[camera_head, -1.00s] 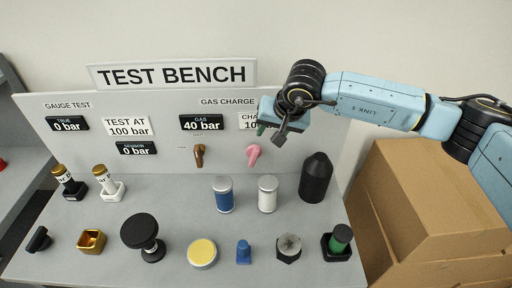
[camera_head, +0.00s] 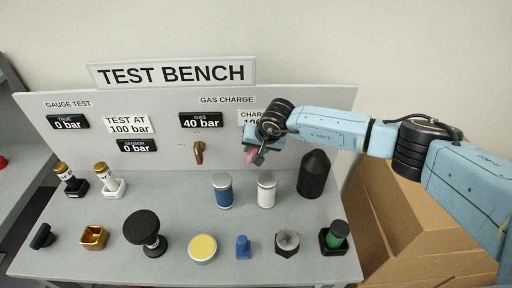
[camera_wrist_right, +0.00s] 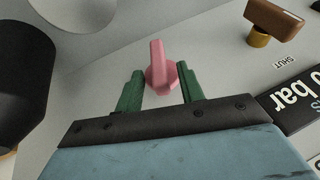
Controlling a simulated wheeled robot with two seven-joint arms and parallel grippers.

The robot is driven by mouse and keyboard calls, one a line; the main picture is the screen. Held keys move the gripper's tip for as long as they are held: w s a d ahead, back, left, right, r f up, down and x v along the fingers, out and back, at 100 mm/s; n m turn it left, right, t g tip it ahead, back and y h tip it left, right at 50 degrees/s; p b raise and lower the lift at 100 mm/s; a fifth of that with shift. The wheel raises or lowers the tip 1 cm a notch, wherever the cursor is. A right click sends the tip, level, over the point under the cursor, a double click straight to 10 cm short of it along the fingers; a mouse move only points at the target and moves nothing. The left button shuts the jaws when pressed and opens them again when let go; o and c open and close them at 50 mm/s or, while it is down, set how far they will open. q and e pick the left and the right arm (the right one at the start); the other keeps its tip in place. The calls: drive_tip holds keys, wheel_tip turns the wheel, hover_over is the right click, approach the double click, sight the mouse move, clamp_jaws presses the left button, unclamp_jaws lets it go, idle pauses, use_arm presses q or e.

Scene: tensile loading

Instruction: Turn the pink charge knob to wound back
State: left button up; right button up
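The pink charge knob (camera_wrist_right: 159,68) sits on the bench's upright panel. In the right wrist view it stands just beyond and between the two green fingertips of my right gripper (camera_wrist_right: 161,86), which are apart with gaps beside the knob. In the head view my right gripper (camera_head: 258,152) is at the panel and covers most of the knob (camera_head: 251,154). My left gripper is not in view.
A brown knob (camera_head: 199,152) is left of the pink one. A black cylinder (camera_head: 314,174), a white canister (camera_head: 266,190) and a blue canister (camera_head: 223,190) stand below on the bench. Cardboard boxes (camera_head: 420,215) are at the right.

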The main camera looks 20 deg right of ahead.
clamp_jaws()
drive_tip(key=shift+d+f+y+b, duration=0.2)
drive_tip(key=shift+y+b, duration=0.1)
drive_tip(key=shift+b, duration=0.55)
drive_tip(key=shift+s+d+f+m+t+y+b, duration=0.1)
drive_tip(key=shift+d+m+t+y+b, duration=0.2)
drive_tip(key=shift+y+b, duration=1.45)
drive_tip(key=shift+s+d+f+m+t+y+b, duration=0.2)
drive_tip(key=shift+t+b, duration=0.25)
drive_tip(key=shift+b, duration=2.85)
drive_tip(key=shift+w+d+f+m+t+y+b, duration=0.1)
drive_tip(key=shift+m+t+y+b, duration=0.5)
drive_tip(key=shift+b, duration=1.9)
drive_tip(key=shift+n+g+y, duration=0.25)
drive_tip(key=shift+n, duration=0.05)
unclamp_jaws()
